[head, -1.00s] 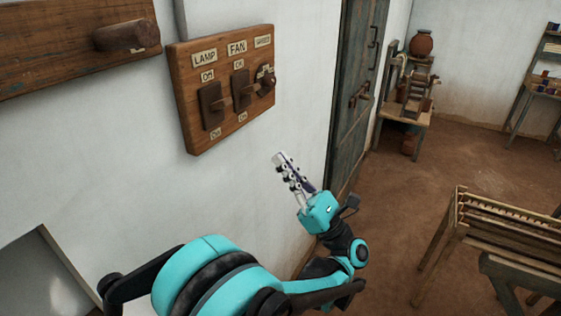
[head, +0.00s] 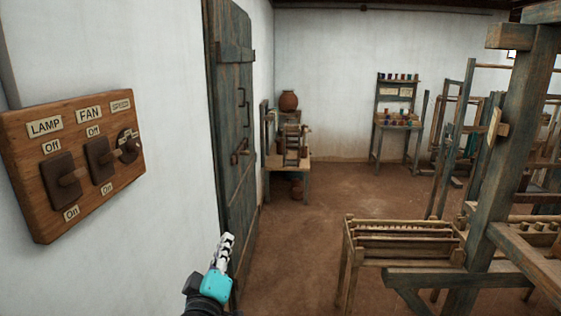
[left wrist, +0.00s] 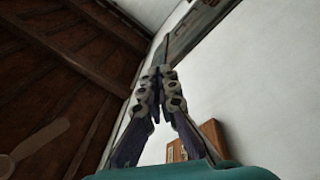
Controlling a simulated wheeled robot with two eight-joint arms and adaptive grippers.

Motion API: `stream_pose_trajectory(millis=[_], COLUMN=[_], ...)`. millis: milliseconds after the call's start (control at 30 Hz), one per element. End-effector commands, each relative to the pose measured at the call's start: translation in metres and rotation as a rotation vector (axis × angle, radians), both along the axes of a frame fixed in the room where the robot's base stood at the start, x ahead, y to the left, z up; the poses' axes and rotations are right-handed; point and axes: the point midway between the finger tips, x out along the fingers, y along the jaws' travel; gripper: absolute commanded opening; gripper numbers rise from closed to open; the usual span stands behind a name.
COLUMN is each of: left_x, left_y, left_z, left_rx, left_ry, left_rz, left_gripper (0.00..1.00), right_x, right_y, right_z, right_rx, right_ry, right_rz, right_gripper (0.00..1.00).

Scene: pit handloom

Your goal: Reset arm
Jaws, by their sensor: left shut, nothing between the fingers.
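My left gripper (head: 228,240) is low in the head view, a little left of the middle, in front of the white wall and the lower part of the door. It is shut and empty, with its fingers pointing up. In the left wrist view its fingertips (left wrist: 160,75) meet against the wall and ceiling. The wooden switch board (head: 75,165) with LAMP, FAN and SPEED labels is on the wall at the left, clear of the gripper. It also shows partly behind the fingers in the left wrist view (left wrist: 208,137). My right gripper is not in view.
A grey-blue wooden door (head: 232,140) stands right of the board. A small bench (head: 285,163) with a clay pot (head: 288,101) is beyond it. A wooden loom frame (head: 505,180) fills the right side. The brown floor (head: 330,190) between is open.

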Motion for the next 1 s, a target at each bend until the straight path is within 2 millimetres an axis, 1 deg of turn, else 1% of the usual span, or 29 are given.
stream_pose_trajectory(millis=[33, 67, 100, 167, 200, 267, 300, 400, 500, 600, 1000], left_x=[-0.014, -0.022, -0.036, -0.060, -0.078, -0.105, -0.122, -0.160, -0.186, -0.199, -0.200], left_y=[0.001, 0.001, 0.004, 0.009, 0.014, 0.022, 0.027, 0.039, 0.047, 0.051, 0.052], left_z=[-0.037, -0.058, -0.087, -0.129, -0.154, -0.187, -0.206, -0.241, -0.261, -0.270, -0.271], left_rx=[0.117, 0.193, 0.291, 0.426, 0.508, 0.614, 0.675, 0.788, 0.855, 0.886, 0.888], left_ry=[0.115, 0.189, 0.286, 0.427, 0.513, 0.630, 0.700, 0.842, 0.931, 0.976, 0.980], left_rz=[-0.013, -0.027, -0.045, -0.081, -0.106, -0.145, -0.171, -0.232, -0.274, -0.297, -0.300], left_gripper=[0.00, 0.00, 0.00, 0.00, 0.00, 0.00, 0.00, 0.00, 0.00, 0.00, 0.00], right_x=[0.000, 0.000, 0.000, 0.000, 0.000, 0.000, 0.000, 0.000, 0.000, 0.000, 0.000], right_y=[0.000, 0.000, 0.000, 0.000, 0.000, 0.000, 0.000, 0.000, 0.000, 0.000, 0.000], right_z=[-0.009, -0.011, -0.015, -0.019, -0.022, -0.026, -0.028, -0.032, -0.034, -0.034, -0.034], right_rx=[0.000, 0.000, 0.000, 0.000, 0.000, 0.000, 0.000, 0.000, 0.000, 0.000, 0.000], right_ry=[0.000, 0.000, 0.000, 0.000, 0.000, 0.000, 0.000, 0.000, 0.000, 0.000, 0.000], right_rz=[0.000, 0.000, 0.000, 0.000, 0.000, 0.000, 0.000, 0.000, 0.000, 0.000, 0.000], right_gripper=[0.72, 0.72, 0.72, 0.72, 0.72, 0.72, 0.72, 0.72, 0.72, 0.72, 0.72])
